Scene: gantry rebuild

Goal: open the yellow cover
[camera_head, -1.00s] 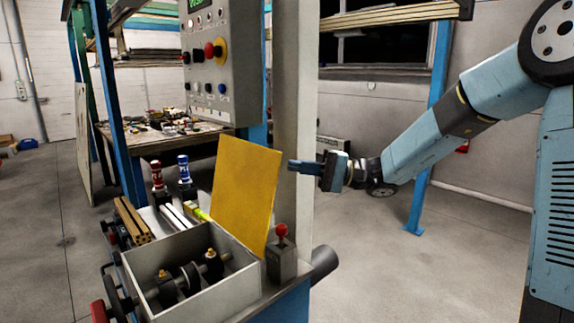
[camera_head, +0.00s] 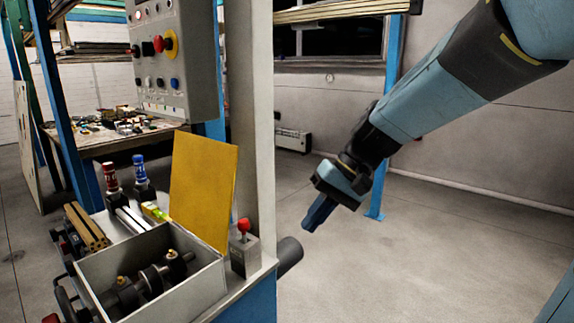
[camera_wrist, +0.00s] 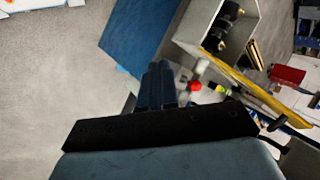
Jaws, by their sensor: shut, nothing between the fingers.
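The yellow cover (camera_head: 203,188) stands raised, leaning slightly back, at the rear edge of an open grey box (camera_head: 205,284). The inside of the box shows, with a dark shaft and fittings in it. My gripper (camera_head: 309,227) is right of the cover and apart from it, pointing down and to the left, shut and empty. In the wrist view my shut fingers (camera_wrist: 158,84) point toward the bench, and the cover (camera_wrist: 262,92) shows edge-on to their right. The box (camera_wrist: 240,40) is beyond it.
A red-knobbed lever (camera_head: 244,240) stands on the bench's right corner, between the box and my gripper. A grey post (camera_head: 251,130) and control panel (camera_head: 172,60) rise behind the cover. Open floor lies to the right.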

